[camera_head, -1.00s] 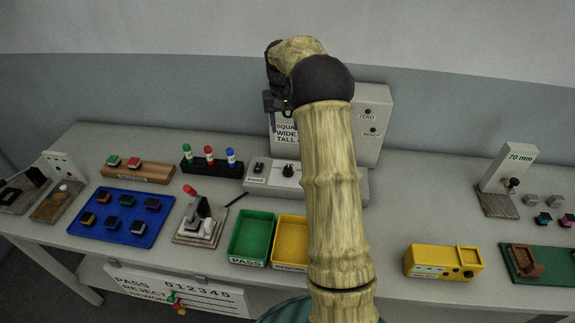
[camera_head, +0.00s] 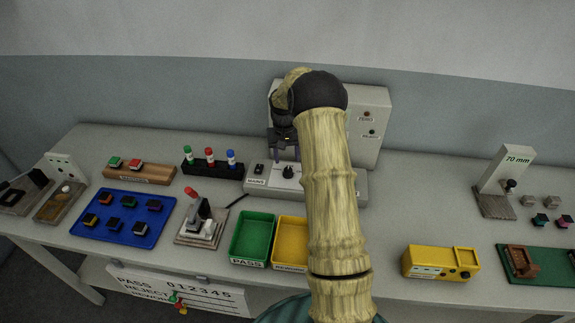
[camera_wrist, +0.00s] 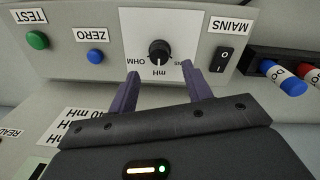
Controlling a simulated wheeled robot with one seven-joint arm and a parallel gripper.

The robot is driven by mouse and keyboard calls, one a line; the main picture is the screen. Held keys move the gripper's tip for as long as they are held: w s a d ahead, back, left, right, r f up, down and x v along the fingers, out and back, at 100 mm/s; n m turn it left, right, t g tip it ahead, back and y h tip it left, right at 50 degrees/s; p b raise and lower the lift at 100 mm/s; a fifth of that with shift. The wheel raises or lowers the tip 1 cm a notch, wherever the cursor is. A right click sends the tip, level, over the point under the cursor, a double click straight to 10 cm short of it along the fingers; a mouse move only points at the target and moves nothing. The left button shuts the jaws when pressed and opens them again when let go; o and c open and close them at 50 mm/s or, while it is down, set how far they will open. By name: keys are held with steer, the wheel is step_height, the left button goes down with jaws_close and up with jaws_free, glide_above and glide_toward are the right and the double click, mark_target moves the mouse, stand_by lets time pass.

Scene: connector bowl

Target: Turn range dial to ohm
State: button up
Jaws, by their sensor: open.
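The wrist picture shows the lettering upside down. In the head view the dial (camera_head: 288,171) sits on the front of the grey tester (camera_head: 318,184). My gripper (camera_wrist: 160,69) is open, its two purple fingers apart just short of the knob, one toward each side. In the head view my gripper (camera_head: 284,152) hangs just above and behind the dial.
A MAINS rocker switch (camera_wrist: 225,58) is right of the dial in the wrist view. The blue ZERO button (camera_wrist: 95,56) and green TEST button (camera_wrist: 37,40) are on its left. A green tray (camera_head: 252,236) and yellow tray (camera_head: 290,243) stand before the tester.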

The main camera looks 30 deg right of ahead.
mark_target(288, 169)
step_height(288, 169, down, 6)
steer(key=shift+d+r+p, duration=0.1)
steer(key=shift+r+p, duration=0.15)
steer(key=shift+p, duration=0.15)
steer(key=c, duration=1)
